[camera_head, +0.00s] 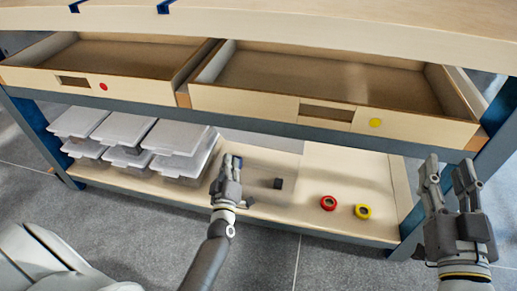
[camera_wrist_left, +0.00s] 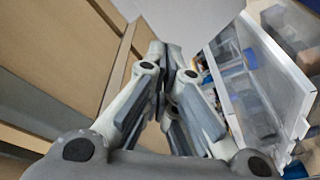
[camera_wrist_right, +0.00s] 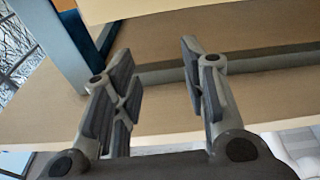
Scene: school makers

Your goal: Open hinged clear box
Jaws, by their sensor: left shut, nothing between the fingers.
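Several clear boxes with whitish lids stand in a row on the lower shelf at the left in the head view. The right-hand clear box (camera_head: 182,150) is nearest my left gripper (camera_head: 231,160), which is at its right side. In the left wrist view, a clear box (camera_wrist_left: 262,85) holding mixed small items fills the right side, and a pale flat panel (camera_wrist_left: 185,18) is at the fingertips. My left gripper is shut and empty; I cannot tell whether it touches the box or panel. My right gripper (camera_head: 450,172) is open and empty, right of the shelf.
Two wooden drawers, one with a red dot (camera_head: 103,86) and one with a yellow dot (camera_head: 375,122), stand open above the shelf.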

